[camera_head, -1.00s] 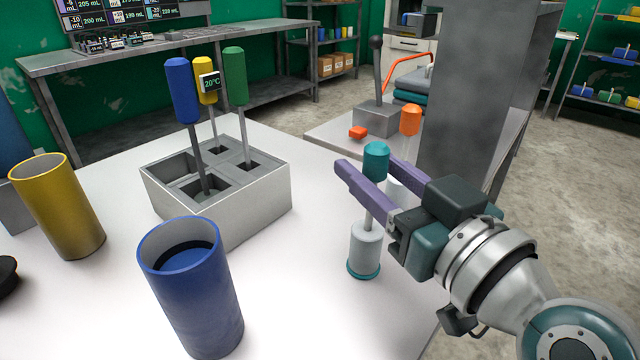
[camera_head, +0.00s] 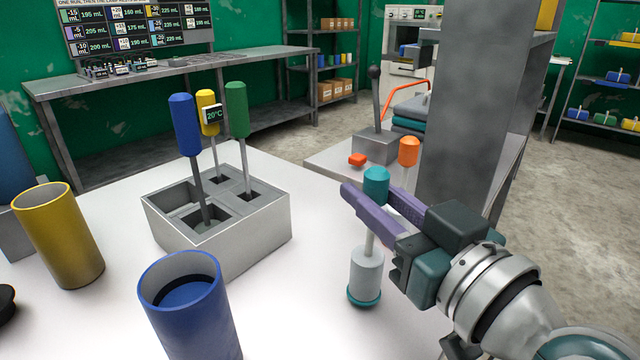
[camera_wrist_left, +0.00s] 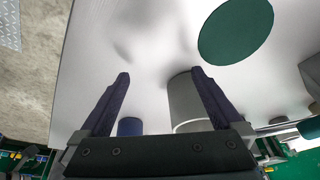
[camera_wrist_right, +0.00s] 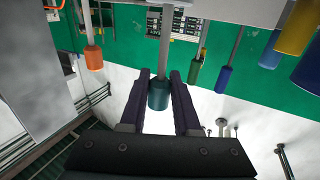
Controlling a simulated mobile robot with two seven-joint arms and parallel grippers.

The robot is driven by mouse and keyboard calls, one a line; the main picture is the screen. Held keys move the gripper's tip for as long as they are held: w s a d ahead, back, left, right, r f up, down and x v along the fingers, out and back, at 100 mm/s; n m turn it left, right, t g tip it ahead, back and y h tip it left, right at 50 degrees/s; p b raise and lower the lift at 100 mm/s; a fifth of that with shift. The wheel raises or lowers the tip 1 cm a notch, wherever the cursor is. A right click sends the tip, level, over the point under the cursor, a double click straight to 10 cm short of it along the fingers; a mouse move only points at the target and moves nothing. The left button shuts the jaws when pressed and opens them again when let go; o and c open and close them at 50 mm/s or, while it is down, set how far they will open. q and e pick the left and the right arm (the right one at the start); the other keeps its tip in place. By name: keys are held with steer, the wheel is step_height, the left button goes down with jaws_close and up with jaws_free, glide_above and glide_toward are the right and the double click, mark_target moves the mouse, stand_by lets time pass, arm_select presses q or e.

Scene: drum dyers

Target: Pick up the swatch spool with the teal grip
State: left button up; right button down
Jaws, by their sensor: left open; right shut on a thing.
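The swatch spool has a teal grip (camera_head: 376,182) on a thin pale stem, above a white cylinder (camera_head: 366,272) with a teal ring at its base. It is upright at the right side of the white table; I cannot tell whether its base touches the top. My right gripper (camera_head: 374,192) is shut on the teal grip from the right. In the right wrist view the teal grip (camera_wrist_right: 159,94) is between both fingers. My left gripper (camera_wrist_left: 161,77) is open and empty in the left wrist view, and outside the head view.
An orange-gripped spool (camera_head: 409,152) stands just behind. A grey rack (camera_head: 240,236) holds blue-, yellow- and green-gripped tools. A blue cup (camera_head: 190,310) and a gold cup (camera_head: 58,240) stand at the front and left. A grey pillar (camera_head: 465,120) rises behind my right gripper.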

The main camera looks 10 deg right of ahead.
step_height(320, 180, up, 19)
steer(key=p, duration=0.7)
